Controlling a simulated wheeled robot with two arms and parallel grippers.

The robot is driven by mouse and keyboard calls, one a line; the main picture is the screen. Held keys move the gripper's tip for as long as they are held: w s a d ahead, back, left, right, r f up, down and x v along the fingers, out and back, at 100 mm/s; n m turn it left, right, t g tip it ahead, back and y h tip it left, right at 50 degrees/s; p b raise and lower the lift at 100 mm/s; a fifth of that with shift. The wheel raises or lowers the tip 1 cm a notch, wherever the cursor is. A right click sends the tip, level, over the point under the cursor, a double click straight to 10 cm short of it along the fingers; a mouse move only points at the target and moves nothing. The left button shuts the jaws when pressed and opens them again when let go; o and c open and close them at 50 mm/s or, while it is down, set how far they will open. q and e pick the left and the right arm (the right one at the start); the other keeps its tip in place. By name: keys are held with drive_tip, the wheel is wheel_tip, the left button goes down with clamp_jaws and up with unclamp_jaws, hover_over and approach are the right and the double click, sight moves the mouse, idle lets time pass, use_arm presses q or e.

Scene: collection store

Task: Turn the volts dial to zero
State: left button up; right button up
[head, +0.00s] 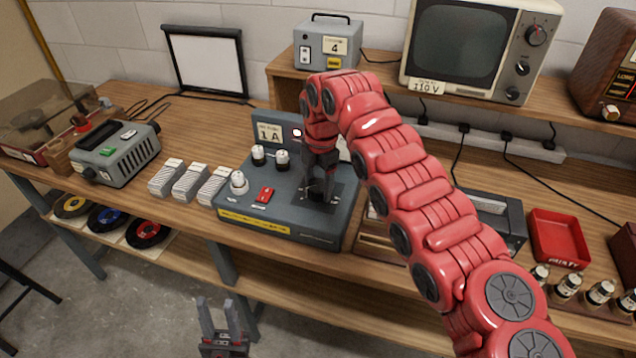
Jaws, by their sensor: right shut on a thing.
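A grey control unit (283,225) with a sloped top stands at the front of the bench. My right gripper (319,196) points down at the dark, marked dial plate (345,192) on the unit's right side. It is shut on the dial there, and its fingers hide most of that dial, so I cannot read its setting. My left gripper (221,318) is low in front of the bench, open and empty, fingers up.
White card stacks (190,182) and a grey-green device (115,155) stand left of the unit. A red tray (558,238) and several small bottles (567,287) lie to the right. A screen-fronted monitor (461,45) stands on the raised shelf behind.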

drive_tip(key=o, duration=1.3)
wheel_tip(320, 180, up, 10)
wheel_tip(320, 180, up, 7)
drive_tip(key=p, duration=0.7)
hover_over(319, 187)
drive_tip(key=shift+s+d+r, duration=0.2)
drive_tip(key=shift+d, duration=0.1)
drive_tip(key=shift+f, duration=0.1)
